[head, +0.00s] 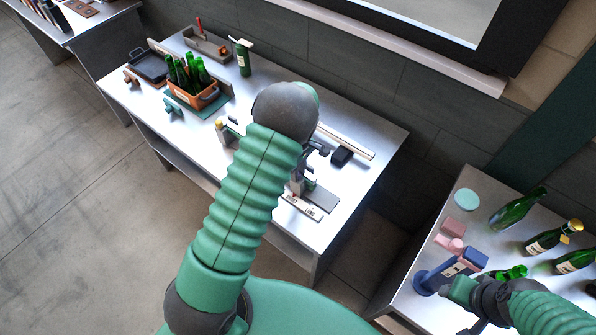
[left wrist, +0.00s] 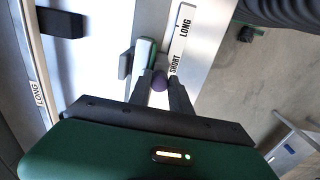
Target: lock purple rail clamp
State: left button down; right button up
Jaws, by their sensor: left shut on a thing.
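In the left wrist view, the purple rail clamp (left wrist: 160,80) shows as a small purple knob between the two dark fingertips of my left gripper (left wrist: 161,86), which is shut on it. The clamp sits beside a rail strip (left wrist: 181,40) labelled SHORT and LONG. A green and grey block (left wrist: 143,57) stands just left of the fingers. In the head view my left gripper (head: 299,182) reaches down to the middle table, largely hidden by my arm, and I cannot make out the clamp there. My right gripper (head: 462,290) is at lower right, its jaws unclear.
The middle table (head: 385,133) also carries an orange crate (head: 196,97) of green bottles, a dark tray (head: 149,66) and a black block (head: 342,156). The right table (head: 478,203) holds green bottles, a blue device (head: 450,270) near my right gripper and a teal disc (head: 467,199).

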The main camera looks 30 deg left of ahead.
dwell(0.3)
pick_arm(q)
jog(key=c, duration=1.5)
grip_release()
jog(key=shift+o, duration=1.1)
jog(key=shift+w+f, duration=0.1)
jog(key=shift+o, duration=0.5)
jog(key=shift+w+a+f, duration=0.1)
jog(key=shift+r, duration=0.45)
notch_tip(320, 180, up, 16)
jog(key=b, duration=0.2)
jog(key=shift+b, duration=0.35)
